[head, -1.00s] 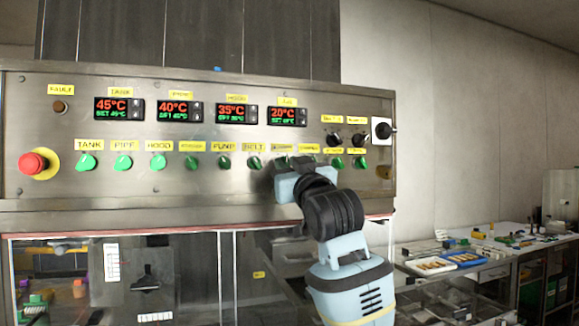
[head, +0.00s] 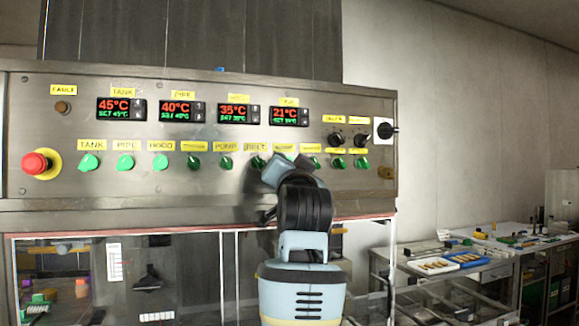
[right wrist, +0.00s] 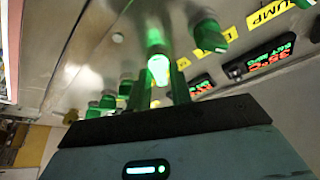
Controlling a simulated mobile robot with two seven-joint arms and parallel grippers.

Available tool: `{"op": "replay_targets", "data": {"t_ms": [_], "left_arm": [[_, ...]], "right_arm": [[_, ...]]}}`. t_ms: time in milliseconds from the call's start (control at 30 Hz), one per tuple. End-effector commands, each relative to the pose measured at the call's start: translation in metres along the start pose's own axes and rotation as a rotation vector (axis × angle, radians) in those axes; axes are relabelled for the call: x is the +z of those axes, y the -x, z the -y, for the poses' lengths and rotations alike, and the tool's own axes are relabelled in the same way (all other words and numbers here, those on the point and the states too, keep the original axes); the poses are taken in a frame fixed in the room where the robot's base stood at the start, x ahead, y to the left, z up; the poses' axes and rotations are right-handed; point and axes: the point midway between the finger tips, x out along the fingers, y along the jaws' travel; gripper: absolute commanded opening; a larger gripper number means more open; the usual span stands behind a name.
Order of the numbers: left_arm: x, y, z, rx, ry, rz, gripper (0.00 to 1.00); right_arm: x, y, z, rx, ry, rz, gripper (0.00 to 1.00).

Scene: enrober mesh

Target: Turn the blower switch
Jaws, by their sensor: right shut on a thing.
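The control panel (head: 60,190) carries a row of green switches under yellow labels. My right gripper (head: 277,164) is at this row, just right of the switch labelled BELT (head: 258,163). It hides the switch there, whose label (head: 283,147) is too blurred to read surely; by its place it may be the blower switch. In the right wrist view my right gripper (right wrist: 160,84) has its two fingers on either side of a brightly lit green switch (right wrist: 158,68) and is shut on it. The knob's angle is hard to tell. My left gripper is not in view.
Other green switches sit close on both sides, such as PUMP (head: 225,163). A red emergency button (head: 36,164) is at the far left. Two black knobs (head: 348,138) and a black rotary switch (head: 385,130) are on the right. A glass-fronted enclosure lies below.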

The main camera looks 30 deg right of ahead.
Motion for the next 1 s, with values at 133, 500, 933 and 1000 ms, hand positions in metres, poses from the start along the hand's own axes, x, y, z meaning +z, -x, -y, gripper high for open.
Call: {"op": "replay_targets", "data": {"t_ms": [133,500,933,1000], "left_arm": [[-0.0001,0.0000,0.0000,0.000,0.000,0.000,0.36],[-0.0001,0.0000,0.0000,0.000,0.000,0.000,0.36],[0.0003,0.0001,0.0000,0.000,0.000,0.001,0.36],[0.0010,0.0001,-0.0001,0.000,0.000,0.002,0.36]], "right_arm": [[0.0001,0.0000,0.0002,0.006,-0.016,0.000,0.00],[-0.0003,0.0000,0.0001,0.007,-0.018,-0.001,0.00],[-0.0001,0.0024,0.0003,0.006,-0.017,-0.001,0.33],[-0.0002,0.0071,0.0007,0.005,-0.017,-0.002,0.33]]}}
